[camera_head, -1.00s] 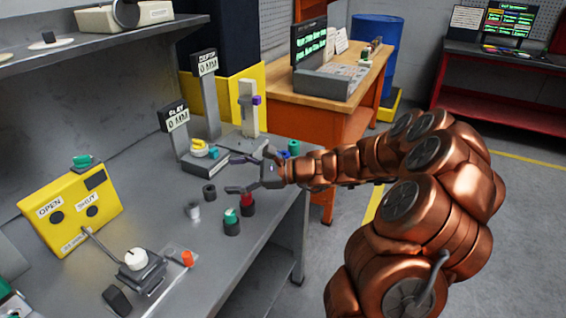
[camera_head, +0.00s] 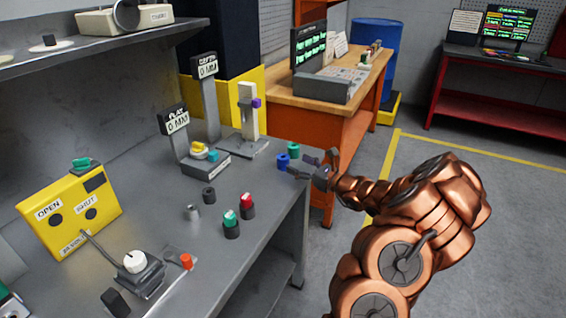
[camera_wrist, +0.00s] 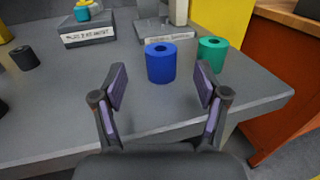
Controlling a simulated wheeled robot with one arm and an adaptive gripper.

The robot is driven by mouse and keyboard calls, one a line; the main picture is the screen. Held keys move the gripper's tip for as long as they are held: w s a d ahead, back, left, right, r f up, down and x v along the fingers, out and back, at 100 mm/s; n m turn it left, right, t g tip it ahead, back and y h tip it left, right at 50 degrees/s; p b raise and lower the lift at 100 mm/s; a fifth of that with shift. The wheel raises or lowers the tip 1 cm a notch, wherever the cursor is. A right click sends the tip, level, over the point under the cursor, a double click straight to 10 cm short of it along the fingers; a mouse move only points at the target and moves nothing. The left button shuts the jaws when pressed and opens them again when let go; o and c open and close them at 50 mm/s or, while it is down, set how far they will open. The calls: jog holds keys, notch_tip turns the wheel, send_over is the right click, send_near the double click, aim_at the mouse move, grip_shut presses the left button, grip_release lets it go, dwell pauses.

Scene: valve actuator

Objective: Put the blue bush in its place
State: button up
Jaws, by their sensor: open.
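The blue bush (camera_head: 283,161) is a short hollow cylinder standing upright on the grey bench near its right end. In the wrist view the blue bush (camera_wrist: 161,62) stands just beyond and between my fingertips, not touched. My gripper (camera_head: 308,167) is open and empty, at the right of the bush. It also shows in the wrist view (camera_wrist: 160,88) with its two fingers spread. A green bush (camera_head: 293,150) stands close behind the blue one, and shows to its right in the wrist view (camera_wrist: 212,54). I cannot tell which spot is the blue bush's place.
A green-topped part (camera_head: 231,223), a red-topped part (camera_head: 247,206) and dark bushes (camera_head: 209,195) stand mid-bench. Two gauges (camera_head: 205,165) marked 0 MM stand behind. A yellow OPEN/SHUT box (camera_head: 70,212) is at left. The bench's right edge is close to my gripper.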

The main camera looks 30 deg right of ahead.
aim_at(288, 160)
jog(key=shift+f+p+x, duration=0.2)
jog(key=shift+p+x, duration=0.4)
jog(key=shift+x, duration=1.7)
jog(key=shift+d, duration=0.1)
jog(key=shift+c, duration=0.2)
grip_shut()
jog(key=shift+r, duration=0.1)
